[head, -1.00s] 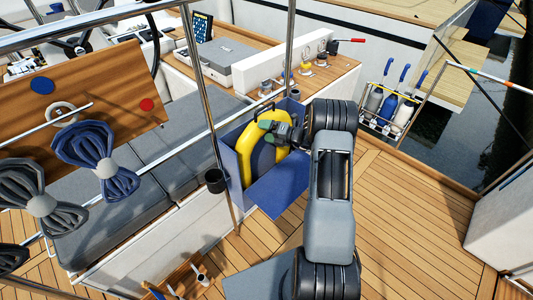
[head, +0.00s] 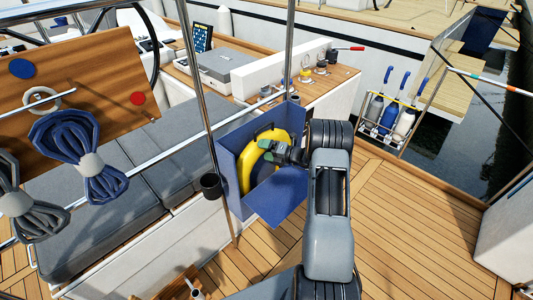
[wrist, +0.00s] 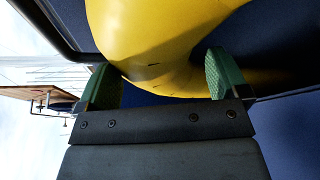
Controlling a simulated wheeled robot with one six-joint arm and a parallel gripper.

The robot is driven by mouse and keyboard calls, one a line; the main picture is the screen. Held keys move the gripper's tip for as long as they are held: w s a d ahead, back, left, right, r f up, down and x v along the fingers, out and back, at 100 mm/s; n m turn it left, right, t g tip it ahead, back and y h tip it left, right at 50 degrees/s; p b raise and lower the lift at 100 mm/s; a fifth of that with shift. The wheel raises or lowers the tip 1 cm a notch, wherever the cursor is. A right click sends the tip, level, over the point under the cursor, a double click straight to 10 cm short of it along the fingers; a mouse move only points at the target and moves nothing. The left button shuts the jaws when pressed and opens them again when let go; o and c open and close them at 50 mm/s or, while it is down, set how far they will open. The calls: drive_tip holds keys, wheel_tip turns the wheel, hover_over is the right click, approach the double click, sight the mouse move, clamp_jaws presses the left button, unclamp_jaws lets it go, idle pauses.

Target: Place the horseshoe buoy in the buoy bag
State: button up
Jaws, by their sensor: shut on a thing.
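The yellow horseshoe buoy (head: 246,172) stands upright within the blue buoy bag (head: 278,199), between its side walls, in the head view. The bag's front flap hides its lower part. My gripper (head: 268,152) is at the buoy's upper right side. In the wrist view the green fingertips of my gripper (wrist: 162,82) are on either side of the yellow buoy (wrist: 160,45), shut on it. Dark blue bag fabric (wrist: 285,125) shows behind and below it. Whether the buoy touches the bag's bottom is hidden.
A steel post (head: 205,110) and a dark cup holder (head: 211,186) stand just left of the bag. Grey cushions (head: 130,165) lie further left. Winches (head: 305,72) sit on the ledge behind. The teak deck (head: 415,215) at right is clear.

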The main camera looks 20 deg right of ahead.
drive_tip(key=shift+r, duration=0.1)
drive_tip(key=o, duration=1.5)
drive_tip(key=v, duration=1)
drive_tip(key=s+a+r+n+g+h, duration=0.1)
drive_tip(key=s+a+r+n+g, duration=0.35)
drive_tip(key=a+n, duration=0.35)
drive_tip(key=s+a+r+n+g+h, duration=0.1)
drive_tip(key=s+a+r+n+g, duration=0.35)
drive_tip(key=a+n, duration=0.4)
drive_tip(key=s+a+r+n+h, duration=0.1)
drive_tip(key=s+n+h, duration=0.2)
drive_tip(key=n, duration=0.5)
drive_tip(key=s+a+r+n+h, duration=0.1)
drive_tip(key=s+r+n+h, duration=0.1)
drive_tip(key=s+n, duration=0.4)
drive_tip(key=s+a+r+n+h, duration=0.1)
drive_tip(key=s+n+h, duration=0.3)
drive_tip(key=n, duration=0.7)
drive_tip(key=shift+s+r+t+b, duration=0.3)
drive_tip(key=shift+s+r, duration=0.35)
